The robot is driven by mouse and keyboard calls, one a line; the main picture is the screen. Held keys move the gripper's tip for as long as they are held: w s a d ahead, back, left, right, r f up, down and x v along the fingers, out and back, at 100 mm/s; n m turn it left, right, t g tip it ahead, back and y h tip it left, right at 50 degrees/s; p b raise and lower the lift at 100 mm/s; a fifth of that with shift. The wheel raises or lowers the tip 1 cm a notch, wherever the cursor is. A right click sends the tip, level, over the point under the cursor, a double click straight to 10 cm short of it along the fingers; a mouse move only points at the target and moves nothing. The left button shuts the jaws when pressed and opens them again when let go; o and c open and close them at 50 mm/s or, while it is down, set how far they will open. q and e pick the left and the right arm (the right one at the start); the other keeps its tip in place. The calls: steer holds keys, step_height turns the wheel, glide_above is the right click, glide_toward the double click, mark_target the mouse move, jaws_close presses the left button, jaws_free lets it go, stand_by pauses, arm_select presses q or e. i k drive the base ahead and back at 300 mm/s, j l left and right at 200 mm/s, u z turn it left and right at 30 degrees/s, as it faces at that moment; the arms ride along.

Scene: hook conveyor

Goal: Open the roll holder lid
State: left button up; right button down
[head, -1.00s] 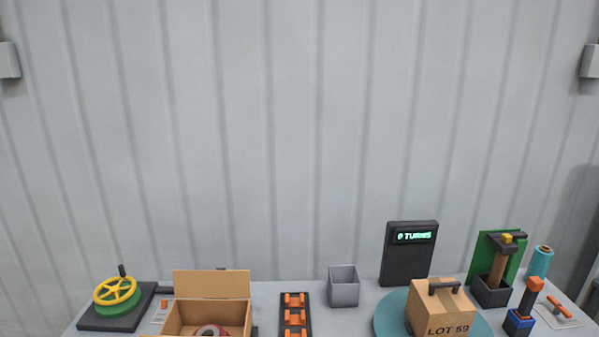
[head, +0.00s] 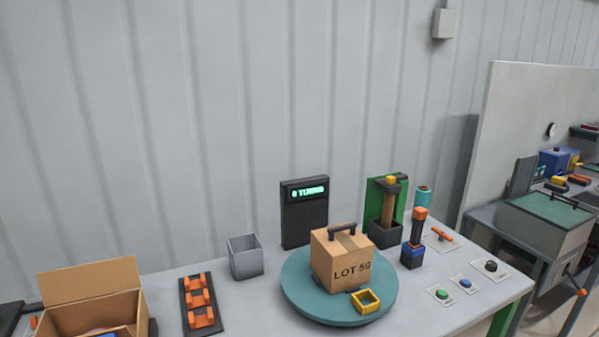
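No part is clearly recognisable as the roll holder lid. A grey cabinet (head: 540,236) at the right has a green top (head: 552,219) with a dark handle bar, and that top lies flat. A dark holder (head: 384,236) with a brown upright piece stands before a green panel on the near table. Neither of my grippers is in view.
The table (head: 440,310) holds a turntable (head: 310,292) with a LOT 59 carton (head: 335,268), a yellow square frame (head: 365,301), a counter display (head: 304,225), a grey bin (head: 245,262), an orange rack (head: 200,306) and an open carton (head: 90,280). Several buttons (head: 465,283) line the right side.

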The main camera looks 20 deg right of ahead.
mark_target(388, 185)
steer(key=l+u, duration=0.1)
steer(key=l, duration=0.5)
steer(key=l+u, duration=0.15)
steer(key=l, duration=0.4)
steer(key=k+l+u, duration=0.1)
steer(key=l, duration=0.45)
